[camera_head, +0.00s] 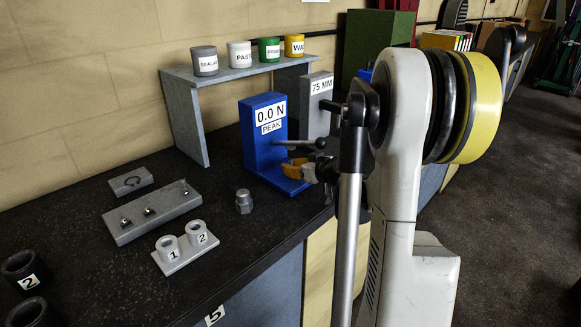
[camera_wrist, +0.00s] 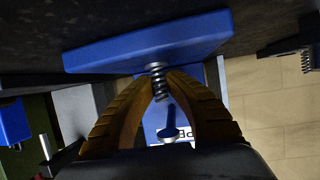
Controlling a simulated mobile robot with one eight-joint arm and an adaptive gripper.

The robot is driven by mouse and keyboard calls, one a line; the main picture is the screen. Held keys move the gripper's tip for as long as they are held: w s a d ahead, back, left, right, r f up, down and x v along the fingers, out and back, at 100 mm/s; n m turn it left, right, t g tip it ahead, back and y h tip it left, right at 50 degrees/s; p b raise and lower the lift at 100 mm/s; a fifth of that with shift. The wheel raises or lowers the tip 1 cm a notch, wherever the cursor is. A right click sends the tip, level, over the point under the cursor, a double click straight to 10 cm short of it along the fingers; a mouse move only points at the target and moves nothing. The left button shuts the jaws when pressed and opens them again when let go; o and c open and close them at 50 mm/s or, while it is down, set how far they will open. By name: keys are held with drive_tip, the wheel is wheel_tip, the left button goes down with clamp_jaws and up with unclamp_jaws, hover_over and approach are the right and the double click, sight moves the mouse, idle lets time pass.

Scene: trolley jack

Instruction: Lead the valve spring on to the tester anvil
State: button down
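The valve spring (camera_wrist: 159,86) is a small dark coil between the tips of my gripper (camera_wrist: 161,76) in the wrist view. The orange-brown ribbed fingers close in on it from both sides and appear shut on it. The blue tester (camera_head: 264,135) reads 0.0 N and PEAK, and has a lever with a dark knob (camera_head: 320,143). In the head view my gripper (camera_head: 299,171) is low in front of the tester, over its base; the spring cannot be made out there. In the wrist view the spring's far end is at the blue base (camera_wrist: 150,40); I cannot tell whether it touches.
A grey 75 MM block (camera_head: 318,100) stands right of the tester. A grey shelf (camera_head: 235,73) with labelled pots is behind. A hex fitting (camera_head: 244,202), a grey bar with studs (camera_head: 152,212) and a numbered two-cup holder (camera_head: 186,252) lie left on the dark bench.

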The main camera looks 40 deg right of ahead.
drive_tip(key=c, duration=1.4)
unclamp_jaws()
drive_tip(key=v, duration=1.2)
drive_tip(key=shift+a, duration=0.1)
drive_tip(key=shift+s+r, duration=0.1)
drive_tip(key=shift+p+v, duration=1.4)
drive_tip(key=shift+v, duration=2)
drive_tip(key=shift+a, duration=0.1)
